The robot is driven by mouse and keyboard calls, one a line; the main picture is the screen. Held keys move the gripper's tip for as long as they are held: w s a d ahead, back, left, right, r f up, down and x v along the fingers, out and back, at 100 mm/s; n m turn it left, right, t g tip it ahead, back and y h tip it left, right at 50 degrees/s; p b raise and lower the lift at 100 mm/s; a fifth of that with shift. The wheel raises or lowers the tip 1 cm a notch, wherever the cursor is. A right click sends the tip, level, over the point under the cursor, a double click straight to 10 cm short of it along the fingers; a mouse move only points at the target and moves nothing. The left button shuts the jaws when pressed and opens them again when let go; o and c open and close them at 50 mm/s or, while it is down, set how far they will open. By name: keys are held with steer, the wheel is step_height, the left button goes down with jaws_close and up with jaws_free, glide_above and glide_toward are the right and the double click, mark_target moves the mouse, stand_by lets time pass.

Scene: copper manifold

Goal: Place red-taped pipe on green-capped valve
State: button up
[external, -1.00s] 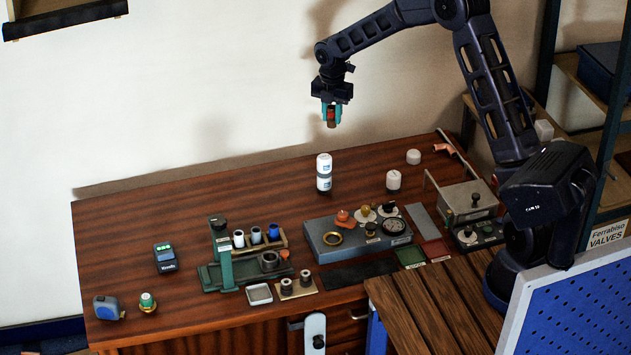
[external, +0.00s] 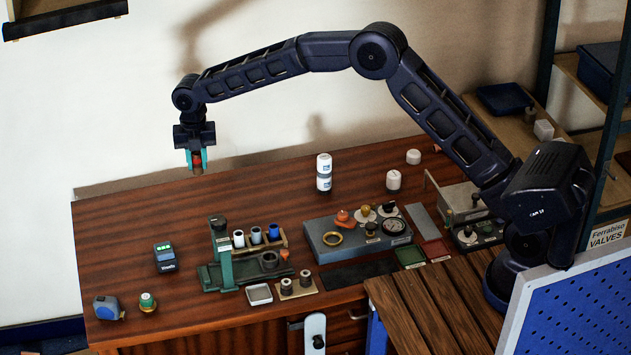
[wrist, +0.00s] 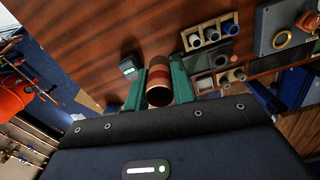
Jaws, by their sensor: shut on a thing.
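My gripper (external: 197,160) is shut on the red-taped pipe (external: 197,164), a short copper pipe with a red band. It holds the pipe in the air above the back left part of the table. In the wrist view the pipe (wrist: 159,82) sits between the teal fingers, its open end facing the camera. The green-capped valve (external: 147,301) is a small brass piece with a green top, standing at the table's front left. It is below and left of my gripper, well apart from the pipe. I cannot make it out in the wrist view.
A blue tape measure (external: 108,308) lies just left of the valve, and a dark box (external: 165,257) stands behind it. A green press stand (external: 221,254) with several coloured cups beside it stands to the right. White canisters (external: 324,172) stand farther right. The back left tabletop is clear.

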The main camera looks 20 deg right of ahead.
steer(key=s+a+n, duration=0.2)
steer(key=s+a, duration=0.8)
steer(key=a, duration=0.2)
steer(key=n, duration=0.2)
glide_above(146, 296)
step_height(146, 296, down, 19)
steer(key=shift+f, duration=0.15)
steer(key=o, duration=1)
step_height(146, 296, up, 12)
steer(key=shift+r, duration=0.15)
